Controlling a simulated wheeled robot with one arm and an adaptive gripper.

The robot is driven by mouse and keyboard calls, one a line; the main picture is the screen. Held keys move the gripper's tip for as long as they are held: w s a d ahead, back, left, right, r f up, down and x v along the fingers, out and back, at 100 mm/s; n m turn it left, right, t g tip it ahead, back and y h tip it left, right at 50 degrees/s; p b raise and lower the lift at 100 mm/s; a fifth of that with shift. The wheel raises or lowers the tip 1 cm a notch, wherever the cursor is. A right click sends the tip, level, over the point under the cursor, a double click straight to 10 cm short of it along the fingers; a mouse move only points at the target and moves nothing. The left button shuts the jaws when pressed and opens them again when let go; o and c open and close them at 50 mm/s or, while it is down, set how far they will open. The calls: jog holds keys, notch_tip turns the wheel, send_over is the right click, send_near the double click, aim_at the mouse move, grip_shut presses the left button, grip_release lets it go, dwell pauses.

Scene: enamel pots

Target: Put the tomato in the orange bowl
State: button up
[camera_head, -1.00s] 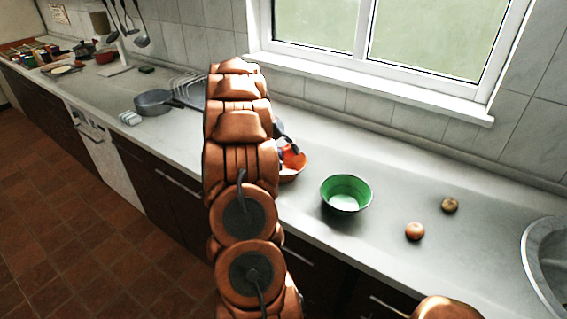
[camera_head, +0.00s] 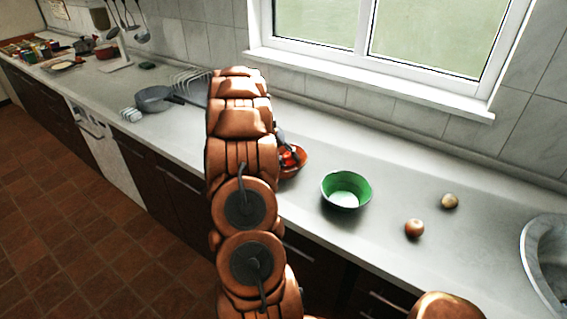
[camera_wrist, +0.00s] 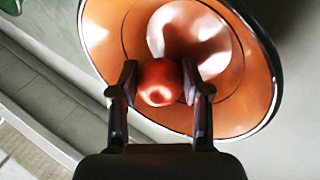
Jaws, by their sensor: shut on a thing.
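The tomato (camera_wrist: 160,83) is red and sits between the two fingers of my gripper (camera_wrist: 160,88), which is shut on it. In the wrist view it shows in front of the inside of the orange bowl (camera_wrist: 245,110); whether it touches the bowl cannot be told. In the head view the orange bowl (camera_head: 295,168) stands on the counter, partly hidden behind my arm. The tomato shows there as a red patch (camera_head: 290,158) within the bowl's outline, and my gripper is mostly hidden.
A green bowl (camera_head: 346,191) stands to the right of the orange bowl. Two onion-like round things (camera_head: 414,228) (camera_head: 449,201) lie further right, near the sink (camera_head: 545,265). A grey pan (camera_head: 155,99) and a wire rack (camera_head: 190,84) stand to the left. The counter front is clear.

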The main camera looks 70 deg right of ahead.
jog(key=shift+f+b, duration=0.4)
jog(key=shift+b, duration=0.1)
jog(key=o, duration=1.1)
jog(key=shift+o, duration=0.2)
jog(key=shift+r, duration=0.2)
jog(key=shift+r+p, duration=0.7)
jog(key=shift+p, duration=0.5)
jog(key=b+v, duration=0.4)
jog(key=v, duration=0.7)
jog(key=shift+w+r, duration=0.2)
